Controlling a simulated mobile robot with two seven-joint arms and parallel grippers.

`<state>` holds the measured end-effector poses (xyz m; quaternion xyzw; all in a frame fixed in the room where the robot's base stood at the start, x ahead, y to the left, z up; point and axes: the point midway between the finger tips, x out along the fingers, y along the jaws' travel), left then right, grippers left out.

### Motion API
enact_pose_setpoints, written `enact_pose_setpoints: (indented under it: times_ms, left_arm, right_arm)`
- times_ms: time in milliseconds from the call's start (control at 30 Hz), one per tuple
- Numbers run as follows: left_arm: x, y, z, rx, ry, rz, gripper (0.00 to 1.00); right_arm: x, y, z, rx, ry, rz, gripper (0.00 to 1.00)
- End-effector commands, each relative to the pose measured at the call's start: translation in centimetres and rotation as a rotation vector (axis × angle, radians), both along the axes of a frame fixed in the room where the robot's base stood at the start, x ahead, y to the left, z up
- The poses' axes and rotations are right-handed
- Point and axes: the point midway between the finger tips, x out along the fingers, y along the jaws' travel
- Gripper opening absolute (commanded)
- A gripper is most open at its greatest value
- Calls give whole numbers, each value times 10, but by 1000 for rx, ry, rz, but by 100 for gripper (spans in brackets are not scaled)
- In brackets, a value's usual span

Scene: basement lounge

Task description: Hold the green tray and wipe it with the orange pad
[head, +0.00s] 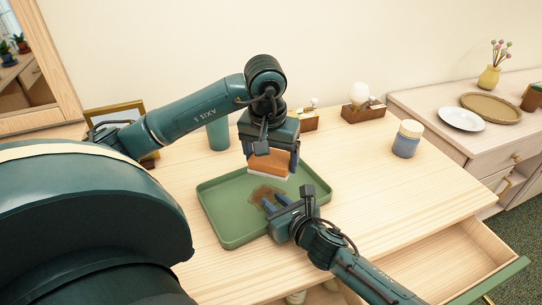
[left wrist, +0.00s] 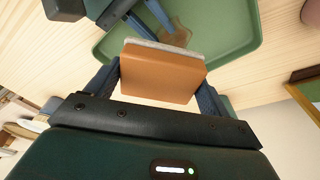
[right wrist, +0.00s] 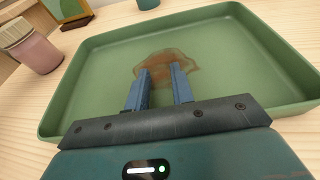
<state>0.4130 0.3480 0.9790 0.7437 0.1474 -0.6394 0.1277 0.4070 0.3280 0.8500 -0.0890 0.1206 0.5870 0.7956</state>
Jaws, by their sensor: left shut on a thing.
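The green tray (head: 232,238) lies on the wooden table, with a brown stain (right wrist: 165,68) on its floor. My left gripper (head: 270,165) is shut on the orange pad (head: 268,163). The pad's pale underside faces down, apart from the tray floor, and it also shows between the fingers in the left wrist view (left wrist: 160,75). My right gripper (head: 268,205) is over the front right part of the tray. Its fingers are apart with nothing visible gripped between them, and they point toward the stain in the right wrist view (right wrist: 158,90). The gripper hides part of the near rim.
A green cup (head: 218,136) stands behind the tray. A blue jar (head: 407,139) and a wooden box with a white round object (head: 360,95) stand at the back right. An open drawer (head: 440,270) juts out at the front right. The table right of the tray is clear.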

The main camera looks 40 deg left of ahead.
Motion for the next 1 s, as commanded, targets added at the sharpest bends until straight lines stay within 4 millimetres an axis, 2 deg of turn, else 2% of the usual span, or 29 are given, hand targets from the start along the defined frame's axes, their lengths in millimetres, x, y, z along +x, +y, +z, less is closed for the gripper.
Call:
enact_pose_setpoints:
  times_ms: [600,800,1000]
  left_arm:
    - [0,0,0,0,0,0,63]
    - [0,0,0,0,0,0,63]
    - [0,0,0,0,0,0,63]
  right_arm:
    - [-26,-85,27,-1,-2,0,24]
    - [-30,-99,32,0,-1,-1,24]
    - [-31,-101,33,0,0,-1,24]
